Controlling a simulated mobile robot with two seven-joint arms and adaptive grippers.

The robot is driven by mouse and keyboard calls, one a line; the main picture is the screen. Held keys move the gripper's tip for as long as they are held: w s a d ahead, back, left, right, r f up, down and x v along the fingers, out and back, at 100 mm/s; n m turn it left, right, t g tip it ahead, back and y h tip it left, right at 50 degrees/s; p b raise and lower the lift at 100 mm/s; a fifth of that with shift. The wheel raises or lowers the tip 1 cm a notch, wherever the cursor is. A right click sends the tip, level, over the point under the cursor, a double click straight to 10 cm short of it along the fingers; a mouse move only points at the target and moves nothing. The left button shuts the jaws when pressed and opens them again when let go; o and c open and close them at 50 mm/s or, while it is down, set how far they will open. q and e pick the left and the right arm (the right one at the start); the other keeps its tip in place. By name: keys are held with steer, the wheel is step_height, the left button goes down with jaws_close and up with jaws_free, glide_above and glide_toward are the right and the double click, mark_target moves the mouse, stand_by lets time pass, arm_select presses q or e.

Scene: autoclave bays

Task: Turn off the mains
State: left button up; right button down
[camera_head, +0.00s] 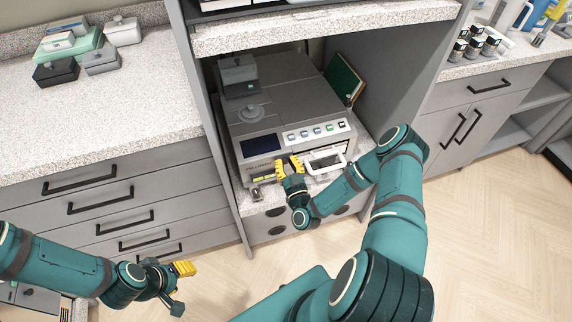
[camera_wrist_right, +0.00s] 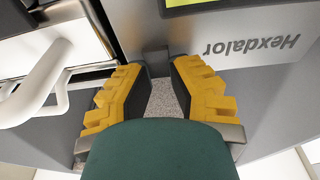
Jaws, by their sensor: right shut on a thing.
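My right gripper (camera_head: 289,166) is at the front, left of the handle. In the wrist view its yellow fingers are closed on a small dark grey part (camera_wrist_right: 154,60) at the front's edge. Whether that part is the mains switch I cannot tell. My left gripper (camera_head: 178,285) is low at the left, away from the autoclave.
A speckled shelf (camera_head: 325,28) overhangs the bay, and grey side walls (camera_head: 388,65) flank it. A green book or folder (camera_head: 344,78) leans at the back right. The left counter (camera_head: 120,105) holds several small boxes; the right counter holds bottles. The floor (camera_head: 490,220) at right is clear.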

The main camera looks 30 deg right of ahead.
steer(key=shift+t+h, duration=0.4)
steer(key=shift+t, duration=0.5)
steer(key=c, duration=0.8)
jaws_free()
steer(key=shift+f, duration=0.1)
steer(key=v, duration=1.2)
steer(key=shift+w, duration=0.1)
